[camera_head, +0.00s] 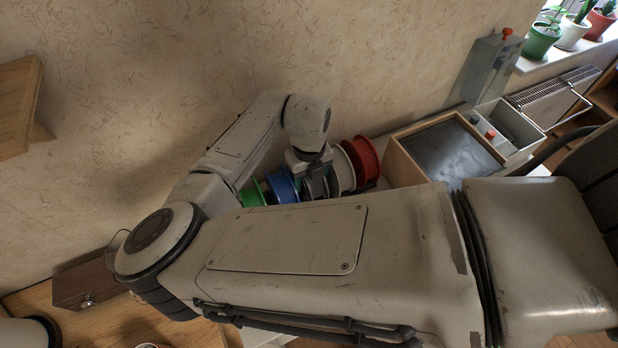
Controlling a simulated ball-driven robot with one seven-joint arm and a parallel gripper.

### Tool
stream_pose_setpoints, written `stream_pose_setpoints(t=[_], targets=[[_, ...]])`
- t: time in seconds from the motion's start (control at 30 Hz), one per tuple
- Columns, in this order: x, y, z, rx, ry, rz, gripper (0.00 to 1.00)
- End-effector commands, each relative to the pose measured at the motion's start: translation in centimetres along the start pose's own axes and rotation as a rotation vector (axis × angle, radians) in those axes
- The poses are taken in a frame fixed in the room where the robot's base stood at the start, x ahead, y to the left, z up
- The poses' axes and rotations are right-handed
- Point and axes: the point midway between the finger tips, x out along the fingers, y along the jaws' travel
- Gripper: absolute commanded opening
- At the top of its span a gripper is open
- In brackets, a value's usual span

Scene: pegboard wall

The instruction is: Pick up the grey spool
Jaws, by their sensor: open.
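The grey spool (317,187) stands in a row of coloured spools, between a blue spool and a white spool. Only part of it shows, as my gripper and forearm cover the rest. My gripper (309,172) points down right over the grey spool with its jaws open. The fingertips are mostly hidden, and I cannot tell whether they touch the spool.
The blue spool (282,185) and a green spool (251,194) stand left of it, the white spool (343,168) and a red spool (363,158) right. A wood-framed dark panel (452,150) lies further right. A wooden shelf (17,105) juts from the left wall.

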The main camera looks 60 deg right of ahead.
Motion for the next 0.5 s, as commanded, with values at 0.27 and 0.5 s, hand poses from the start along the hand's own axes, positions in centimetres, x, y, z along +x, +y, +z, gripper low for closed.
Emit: stream_pose_setpoints(t=[0.27, 0.5], targets=[[0.05, 0.01, 0.01, 0.0, 0.0, 0.0, 0.53], [0.02, 0.01, 0.01, 0.0, 0.0, 0.0, 0.3]])
